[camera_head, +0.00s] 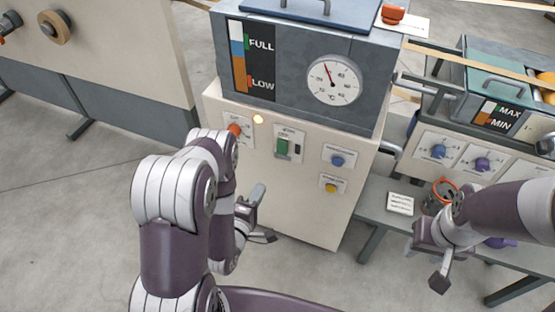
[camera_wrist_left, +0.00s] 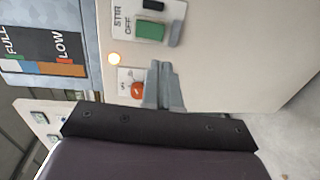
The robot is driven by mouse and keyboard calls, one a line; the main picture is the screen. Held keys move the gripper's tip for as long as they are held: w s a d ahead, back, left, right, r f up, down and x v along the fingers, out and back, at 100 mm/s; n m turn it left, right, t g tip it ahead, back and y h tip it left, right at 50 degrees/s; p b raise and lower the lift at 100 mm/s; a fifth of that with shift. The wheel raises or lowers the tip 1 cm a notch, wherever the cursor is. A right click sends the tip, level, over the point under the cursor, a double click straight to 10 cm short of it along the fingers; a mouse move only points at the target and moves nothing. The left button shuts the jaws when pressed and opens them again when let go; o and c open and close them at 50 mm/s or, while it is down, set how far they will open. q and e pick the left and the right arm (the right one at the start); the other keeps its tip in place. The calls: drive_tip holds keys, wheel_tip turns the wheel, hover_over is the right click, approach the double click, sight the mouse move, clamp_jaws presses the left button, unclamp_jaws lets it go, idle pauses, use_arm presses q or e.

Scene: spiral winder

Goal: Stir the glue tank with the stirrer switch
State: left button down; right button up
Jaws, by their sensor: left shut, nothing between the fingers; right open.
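The glue tank (camera_head: 292,65) is a grey box with a blue lid, a FULL/LOW level strip and a round dial. Below it, the pale front panel carries the stirrer switch (camera_head: 281,147), a green block on a STIR plate. In the left wrist view the switch (camera_wrist_left: 150,30) shows sideways with OFF printed beside it. My left gripper (camera_head: 257,193) is shut and empty, below the switch in the head view. In the left wrist view its fingertips (camera_wrist_left: 163,66) are apart from the switch in the picture. My right gripper (camera_head: 438,262) is open and empty at the far right.
An orange knob (camera_head: 234,129) and a lit lamp (camera_head: 258,118) are left of the switch. A blue knob (camera_head: 337,160) and a yellow button (camera_head: 331,188) are to its right. A second tank with MAX/MIN marks (camera_head: 497,116) stands over a grey bench (camera_head: 375,206).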

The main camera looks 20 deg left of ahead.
sight(282, 154)
use_arm(q)
drive_tip(key=w, duration=0.4)
drive_tip(key=w+f+b, duration=0.1)
drive_tip(key=w, duration=0.4)
drive_tip(key=w+d, duration=0.1)
drive_tip(key=w, duration=0.4)
drive_tip(key=shift+f, duration=0.35)
drive_tip(key=shift+s, duration=0.1)
drive_tip(key=shift+w+d+t+b, duration=0.1)
drive_tip(key=shift+w+t+b, duration=0.2)
drive_tip(key=shift+b, duration=0.5)
drive_tip(key=shift+f, duration=0.15)
